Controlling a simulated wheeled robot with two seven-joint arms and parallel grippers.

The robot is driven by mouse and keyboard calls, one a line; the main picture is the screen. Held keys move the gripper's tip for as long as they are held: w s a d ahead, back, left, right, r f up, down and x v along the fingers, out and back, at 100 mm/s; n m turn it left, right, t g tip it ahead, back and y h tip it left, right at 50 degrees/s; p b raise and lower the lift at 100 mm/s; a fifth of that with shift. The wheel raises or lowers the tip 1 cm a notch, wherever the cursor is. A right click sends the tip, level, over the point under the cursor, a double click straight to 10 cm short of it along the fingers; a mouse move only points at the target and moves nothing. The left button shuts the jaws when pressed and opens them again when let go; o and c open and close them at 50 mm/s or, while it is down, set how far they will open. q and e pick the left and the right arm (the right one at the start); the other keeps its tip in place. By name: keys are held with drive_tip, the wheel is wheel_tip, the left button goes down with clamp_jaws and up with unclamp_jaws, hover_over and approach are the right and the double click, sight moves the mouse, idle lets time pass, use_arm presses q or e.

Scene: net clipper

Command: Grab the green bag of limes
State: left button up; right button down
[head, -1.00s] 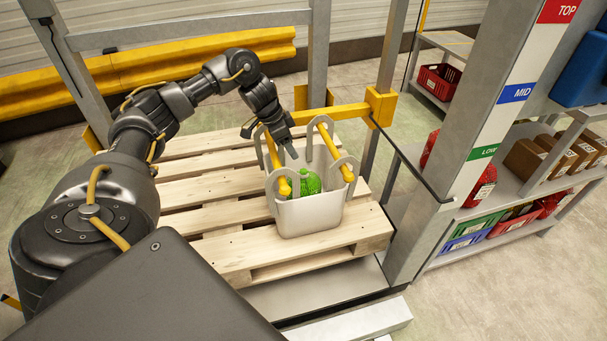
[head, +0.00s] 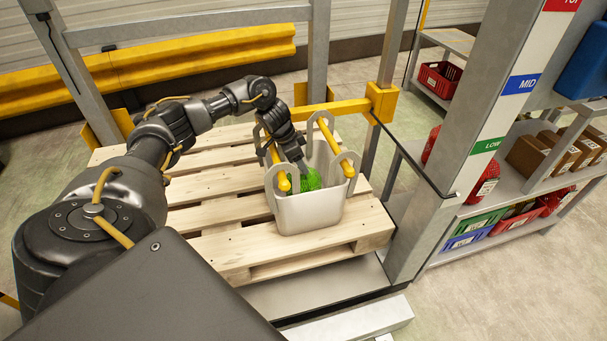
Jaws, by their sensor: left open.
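The green bag of limes (head: 311,181) lies inside a light grey bin (head: 312,213) with two yellow bar handles. The bin stands upright on a wooden pallet. My left gripper (head: 299,168) reaches down into the bin between the handles. Its open fingers are at the bag's upper left side and hide part of it. I cannot tell whether the fingers touch the bag. The lower part of the bag is hidden by the bin's front wall. My right gripper is not in view.
The bin's yellow handles (head: 338,147) stand close on both sides of my left gripper. A grey post with a yellow bracket (head: 381,104) rises behind the pallet (head: 225,215). At right, shelves hold brown boxes (head: 530,157) and coloured crates (head: 465,232). The pallet's left part is bare.

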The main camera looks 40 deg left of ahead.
use_arm(q)
drive_tip(key=shift+w+d+f, duration=0.15)
drive_tip(key=shift+w+f, duration=0.1)
drive_tip(key=shift+f, duration=0.35)
clamp_jaws()
drive_tip(key=shift+r, duration=0.1)
